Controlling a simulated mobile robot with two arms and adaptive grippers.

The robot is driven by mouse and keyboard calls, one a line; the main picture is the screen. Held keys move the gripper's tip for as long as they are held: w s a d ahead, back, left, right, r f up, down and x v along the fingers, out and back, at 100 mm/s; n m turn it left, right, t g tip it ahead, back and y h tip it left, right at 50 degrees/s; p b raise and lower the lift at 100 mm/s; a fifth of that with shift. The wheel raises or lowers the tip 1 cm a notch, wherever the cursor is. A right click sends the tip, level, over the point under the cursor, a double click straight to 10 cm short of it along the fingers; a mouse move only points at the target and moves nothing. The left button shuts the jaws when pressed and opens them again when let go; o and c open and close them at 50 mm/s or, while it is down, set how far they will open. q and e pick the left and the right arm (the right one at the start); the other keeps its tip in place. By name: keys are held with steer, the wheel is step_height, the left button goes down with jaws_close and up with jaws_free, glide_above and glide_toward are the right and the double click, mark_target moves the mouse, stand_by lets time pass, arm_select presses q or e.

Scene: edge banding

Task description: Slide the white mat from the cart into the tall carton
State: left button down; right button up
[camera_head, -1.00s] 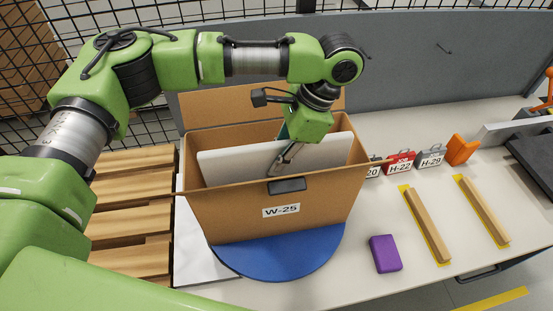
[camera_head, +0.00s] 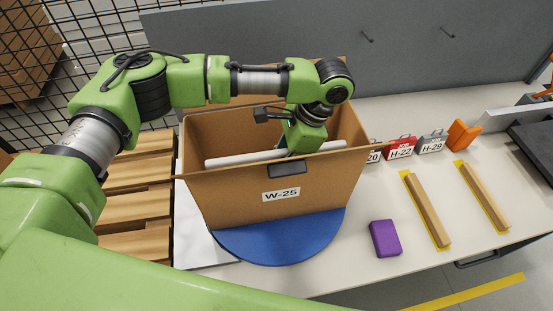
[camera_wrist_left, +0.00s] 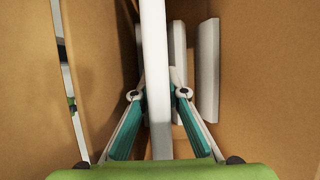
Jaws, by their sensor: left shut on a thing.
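The tall carton (camera_head: 240,203), brown and labelled W-25, stands open at the top on a blue round plate. The white mat (camera_head: 228,159) is inside it, with only its top edge showing just above the front rim in the head view. My left gripper (camera_wrist_left: 158,93) is shut on the mat, one finger on each side of it, and reaches down into the carton. The mat also shows edge-on in the left wrist view (camera_wrist_left: 155,50), between the carton's walls. Its lower part is hidden. My right gripper is not in view.
The blue round plate (camera_head: 285,243) lies on a pale table. A purple block (camera_head: 385,238) and two wooden strips (camera_head: 428,210) on yellow markings lie to the right. Labelled tags (camera_head: 400,147) stand behind them. More white panels (camera_wrist_left: 208,75) stand inside the carton. Wooden pallets (camera_head: 135,200) are at left.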

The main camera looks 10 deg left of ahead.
arm_select(q)
steer(key=shift+f, duration=0.1)
steer(key=c, duration=1.9)
jaws_free()
steer(key=v, duration=1.2)
